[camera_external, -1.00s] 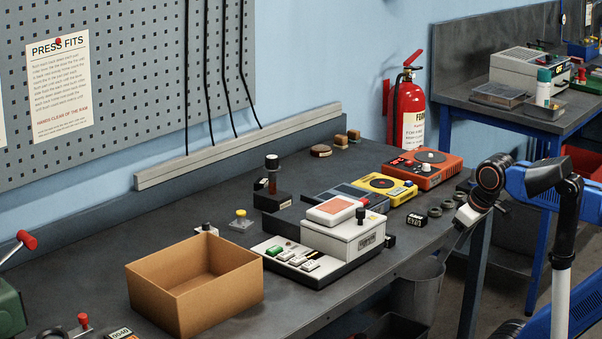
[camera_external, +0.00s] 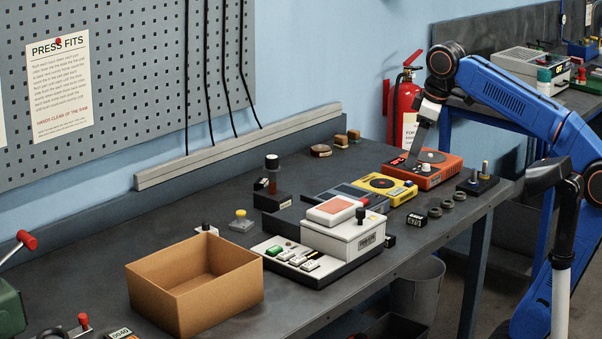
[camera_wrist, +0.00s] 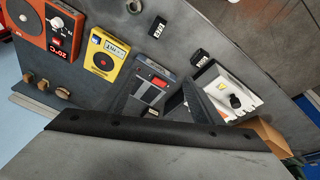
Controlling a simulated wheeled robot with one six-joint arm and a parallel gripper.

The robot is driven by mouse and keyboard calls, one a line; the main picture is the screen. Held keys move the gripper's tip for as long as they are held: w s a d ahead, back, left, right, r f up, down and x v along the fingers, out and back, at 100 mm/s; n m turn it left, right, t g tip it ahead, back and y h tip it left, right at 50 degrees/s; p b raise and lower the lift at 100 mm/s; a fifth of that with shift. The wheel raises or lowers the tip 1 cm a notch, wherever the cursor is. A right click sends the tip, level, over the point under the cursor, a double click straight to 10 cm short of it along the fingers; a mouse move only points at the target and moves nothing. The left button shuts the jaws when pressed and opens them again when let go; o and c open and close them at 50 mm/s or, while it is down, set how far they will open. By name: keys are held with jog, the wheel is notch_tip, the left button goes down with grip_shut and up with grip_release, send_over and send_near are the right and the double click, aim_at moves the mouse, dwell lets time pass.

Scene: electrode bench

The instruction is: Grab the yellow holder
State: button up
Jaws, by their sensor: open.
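A yellow box-shaped holder (camera_external: 385,187) with a dark disc on top sits on the bench, between an orange device and a grey device. It also shows in the wrist view (camera_wrist: 107,58), upper left, with a white label and a dark round face. My gripper (camera_external: 413,161) is above the bench, overlapping the orange device in the external view. In the wrist view, my gripper (camera_wrist: 160,98) is open with nothing seen between its dark fingers. They lie to the right of and below the yellow holder, over the grey device's area. My gripper is apart from the holder.
The orange device (camera_external: 425,168) and the grey device (camera_external: 351,197) flank the holder closely. A white device (camera_external: 343,238) and a cardboard box (camera_external: 190,310) stand nearer. Small black rings (camera_external: 447,204) lie near the right edge. Bare bench lies behind the yellow holder.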

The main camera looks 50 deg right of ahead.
jog(key=w+a+r+n+g, duration=0.15)
jog(key=w+a+n, duration=0.3)
jog(key=w, duration=0.55)
jog(key=n+g, duration=0.2)
jog(key=n, duration=0.9)
send_over(241, 211)
notch_tip(241, 211, down, 8)
jog(key=shift+a+f, duration=0.1)
jog(key=shift+f, duration=6.1)
jog(key=c, duration=1.4)
